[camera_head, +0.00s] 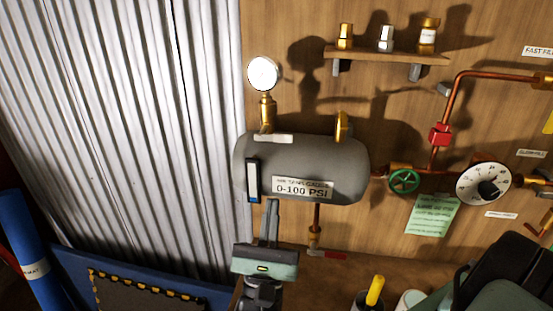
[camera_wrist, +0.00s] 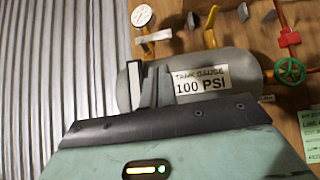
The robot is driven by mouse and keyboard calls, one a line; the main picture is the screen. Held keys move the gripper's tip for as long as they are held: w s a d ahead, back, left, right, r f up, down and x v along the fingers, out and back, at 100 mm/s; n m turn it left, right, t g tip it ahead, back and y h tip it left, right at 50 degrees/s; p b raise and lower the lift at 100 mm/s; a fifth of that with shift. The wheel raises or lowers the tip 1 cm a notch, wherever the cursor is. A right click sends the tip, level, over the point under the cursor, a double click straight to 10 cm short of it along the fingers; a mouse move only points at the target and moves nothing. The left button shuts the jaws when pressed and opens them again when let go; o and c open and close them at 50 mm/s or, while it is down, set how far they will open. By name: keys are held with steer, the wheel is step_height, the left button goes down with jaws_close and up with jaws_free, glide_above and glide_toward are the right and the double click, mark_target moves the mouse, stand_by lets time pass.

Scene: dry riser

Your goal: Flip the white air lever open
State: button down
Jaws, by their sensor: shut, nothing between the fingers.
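My gripper (camera_head: 271,206) is shut and empty, its fingers pointing up in front of the lower front of the grey tank (camera_head: 350,165). In the wrist view, the fingers (camera_wrist: 157,72) stand in front of the tank, left of its "100 PSI" label. A short white bar (camera_head: 273,139) lies at the top of the tank beside the brass gauge stem; it also shows in the wrist view (camera_wrist: 155,36). An upright white strip in a dark frame (camera_head: 253,178) is on the tank's left front, just left of the fingers. I cannot tell for sure which white piece is the air lever.
A round gauge (camera_head: 263,73) rises above the tank, with a yellow handle (camera_head: 342,126) to its right. A green wheel valve (camera_head: 404,181) and black-knobbed dial (camera_head: 484,185) are right. A red handle (camera_head: 335,255) is below the tank. Corrugated metal (camera_head: 150,130) fills the left.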

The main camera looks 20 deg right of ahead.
mark_target(278, 160)
steer(key=p+x, duration=0.3)
steer(key=x, duration=0.7)
steer(key=shift+r+p, duration=0.1)
steer(key=shift+p, duration=0.2)
